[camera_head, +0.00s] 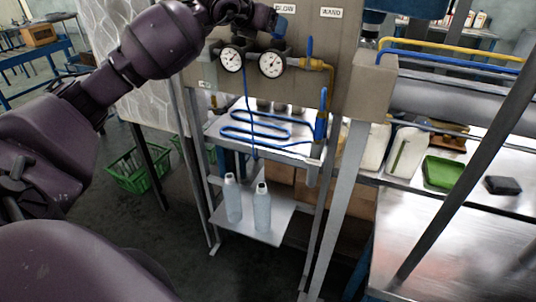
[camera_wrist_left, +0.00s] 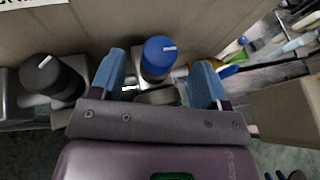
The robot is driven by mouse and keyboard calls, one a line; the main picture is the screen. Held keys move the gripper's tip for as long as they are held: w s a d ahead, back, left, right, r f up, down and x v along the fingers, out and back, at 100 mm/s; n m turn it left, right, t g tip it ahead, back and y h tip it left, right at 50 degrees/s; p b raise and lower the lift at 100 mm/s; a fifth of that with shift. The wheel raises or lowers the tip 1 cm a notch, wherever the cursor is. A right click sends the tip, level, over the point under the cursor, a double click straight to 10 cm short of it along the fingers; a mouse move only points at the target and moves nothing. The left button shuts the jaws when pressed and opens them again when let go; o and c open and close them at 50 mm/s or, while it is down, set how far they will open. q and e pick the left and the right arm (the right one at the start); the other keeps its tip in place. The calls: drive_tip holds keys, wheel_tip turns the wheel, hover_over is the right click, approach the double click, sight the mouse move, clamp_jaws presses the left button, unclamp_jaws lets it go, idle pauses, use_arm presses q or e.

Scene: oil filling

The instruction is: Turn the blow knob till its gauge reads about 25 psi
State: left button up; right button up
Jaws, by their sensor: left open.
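A grey panel (camera_head: 345,50) carries a BLOW label (camera_head: 283,9) and a WAND label (camera_head: 331,12). Two round white gauges sit low on it, a left gauge (camera_head: 231,60) and a right gauge (camera_head: 272,64); their readings are too small to tell. My left gripper (camera_head: 272,20) is at the panel above the gauges, by the BLOW label. In the left wrist view its blue fingers (camera_wrist_left: 158,66) are open, one on each side of a blue knob (camera_wrist_left: 159,54); contact cannot be told. A black knob (camera_wrist_left: 50,76) stands left of the fingers. My right gripper is not in view.
Two bottles (camera_head: 262,207) stand on a lower shelf (camera_head: 270,234). A steel table (camera_head: 460,235) at right holds a green tray (camera_head: 445,172). Green crates (camera_head: 135,175) stand on the floor at left.

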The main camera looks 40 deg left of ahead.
use_arm(q)
drive_tip(key=d+v, duration=0.1)
drive_tip(key=v, duration=0.6)
drive_tip(key=s+d+f+n+h+b, duration=0.2)
drive_tip(key=d+f+h, duration=0.8)
drive_tip(key=d+h, duration=0.1)
drive_tip(key=s+f+n+t+y+b, duration=0.1)
drive_tip(key=s+f+n+t+y, duration=0.1)
drive_tip(key=f+n, duration=0.8)
drive_tip(key=s+a+f+n+t+y+b, duration=0.1)
drive_tip(key=s+f+n+t+y, duration=0.2)
drive_tip(key=f+n, duration=0.7)
wheel_tip(320, 180, down, 3)
drive_tip(key=s+y, duration=0.1)
drive_tip(key=y, duration=0.1)
drive_tip(key=shift+t+y, duration=0.3)
drive_tip(key=shift+y, duration=0.1)
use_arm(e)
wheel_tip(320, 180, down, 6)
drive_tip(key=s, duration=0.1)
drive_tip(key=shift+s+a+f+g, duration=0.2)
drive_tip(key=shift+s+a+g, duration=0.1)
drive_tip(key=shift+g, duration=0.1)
use_arm(q)
drive_tip(key=shift+a, duration=0.1)
